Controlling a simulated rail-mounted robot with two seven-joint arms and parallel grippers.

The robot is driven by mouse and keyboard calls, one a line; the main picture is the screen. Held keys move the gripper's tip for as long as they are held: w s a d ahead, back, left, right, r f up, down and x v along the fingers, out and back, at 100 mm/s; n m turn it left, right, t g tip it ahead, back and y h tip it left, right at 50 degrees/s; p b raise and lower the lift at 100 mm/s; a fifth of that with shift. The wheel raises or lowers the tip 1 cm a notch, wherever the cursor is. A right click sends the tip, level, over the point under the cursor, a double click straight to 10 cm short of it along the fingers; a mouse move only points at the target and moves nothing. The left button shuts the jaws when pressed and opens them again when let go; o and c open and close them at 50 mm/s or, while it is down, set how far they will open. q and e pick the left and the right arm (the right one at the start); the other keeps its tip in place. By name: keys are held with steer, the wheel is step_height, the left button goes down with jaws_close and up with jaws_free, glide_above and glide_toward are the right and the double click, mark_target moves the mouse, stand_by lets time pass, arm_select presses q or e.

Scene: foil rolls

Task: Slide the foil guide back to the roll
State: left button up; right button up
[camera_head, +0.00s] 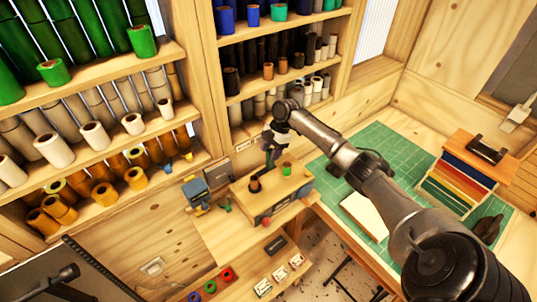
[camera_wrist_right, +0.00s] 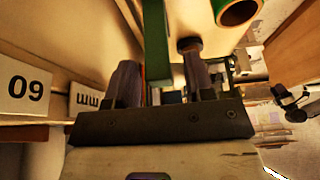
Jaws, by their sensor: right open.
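A wooden foil machine (camera_head: 283,203) stands on the bench in the middle of the head view. A small green roll (camera_head: 287,169) and a dark red-brown roll (camera_head: 255,184) stand on its top. My right gripper (camera_head: 270,153) is over the machine's back part, pointing down. In the wrist view my right gripper (camera_wrist_right: 160,65) is open, its two dark fingers apart. A green bar (camera_wrist_right: 156,40) shows between the fingers; I cannot tell whether they touch it or whether it is the foil guide. A green-rimmed roll (camera_wrist_right: 237,12) is at the upper right there.
Shelves of foil rolls (camera_head: 97,138) fill the left and back. A green cutting mat (camera_head: 375,140) lies on the right bench with a pale pad (camera_head: 364,214) and a wooden rack (camera_head: 458,180). A grey-blue device (camera_head: 196,188) stands left of the machine.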

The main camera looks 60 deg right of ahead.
steer(key=shift+x, duration=1.35)
jaws_close()
steer(key=shift+r, duration=0.1)
